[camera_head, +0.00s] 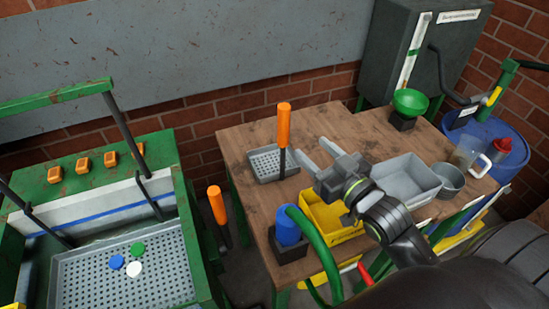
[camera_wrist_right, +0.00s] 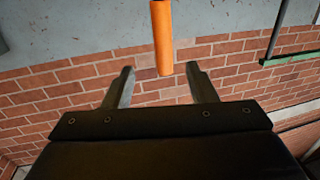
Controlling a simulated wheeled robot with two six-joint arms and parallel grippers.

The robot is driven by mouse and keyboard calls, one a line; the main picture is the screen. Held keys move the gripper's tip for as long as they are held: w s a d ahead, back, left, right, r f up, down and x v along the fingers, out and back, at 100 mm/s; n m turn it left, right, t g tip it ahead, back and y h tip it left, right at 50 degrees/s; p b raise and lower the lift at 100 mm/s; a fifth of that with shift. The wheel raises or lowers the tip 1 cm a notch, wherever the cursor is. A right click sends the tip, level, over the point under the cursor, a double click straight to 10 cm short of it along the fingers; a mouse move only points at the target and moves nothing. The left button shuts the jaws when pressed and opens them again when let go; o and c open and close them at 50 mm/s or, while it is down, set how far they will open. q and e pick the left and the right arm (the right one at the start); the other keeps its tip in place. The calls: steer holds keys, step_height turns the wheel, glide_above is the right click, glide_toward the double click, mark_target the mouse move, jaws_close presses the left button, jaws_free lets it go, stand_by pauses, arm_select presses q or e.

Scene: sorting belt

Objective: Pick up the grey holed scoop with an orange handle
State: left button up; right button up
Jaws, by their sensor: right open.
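The grey holed scoop (camera_head: 264,164) sits at the back left of the wooden table, its orange handle (camera_head: 284,122) standing upright on a dark stem. My right gripper (camera_head: 309,147) is open and empty, just right of the handle, with its fingers pointing toward it. In the right wrist view the orange handle (camera_wrist_right: 162,38) stands ahead, in line with the gap between the open fingers (camera_wrist_right: 160,70). The scoop's pan is out of that view. My left gripper is not in view.
A yellow bin (camera_head: 322,214), a grey tray (camera_head: 408,181), a blue cup (camera_head: 287,226) and a green funnel (camera_head: 410,101) are on the table (camera_head: 238,140). Another orange handle (camera_head: 217,204) stands beside the green-framed machine (camera_head: 60,192). A brick wall (camera_wrist_right: 60,95) is behind.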

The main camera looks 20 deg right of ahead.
mark_target(289, 127)
steer(key=w, duration=0.5)
steer(key=w+a, duration=0.1)
steer(key=w, duration=0.2)
steer(key=shift+a+p, duration=0.1)
steer(key=shift+p, duration=0.3)
steer(key=w, duration=0.2)
steer(key=w+a+p, duration=0.1)
steer(key=w, duration=0.2)
steer(key=shift+a+r, duration=0.1)
steer(key=shift+a, duration=0.05)
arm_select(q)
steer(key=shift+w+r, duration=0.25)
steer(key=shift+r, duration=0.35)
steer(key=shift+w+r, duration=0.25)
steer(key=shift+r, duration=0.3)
arm_select(e)
steer(key=shift+w, duration=0.2)
steer(key=shift+c, duration=0.3)
steer(key=c, duration=1)
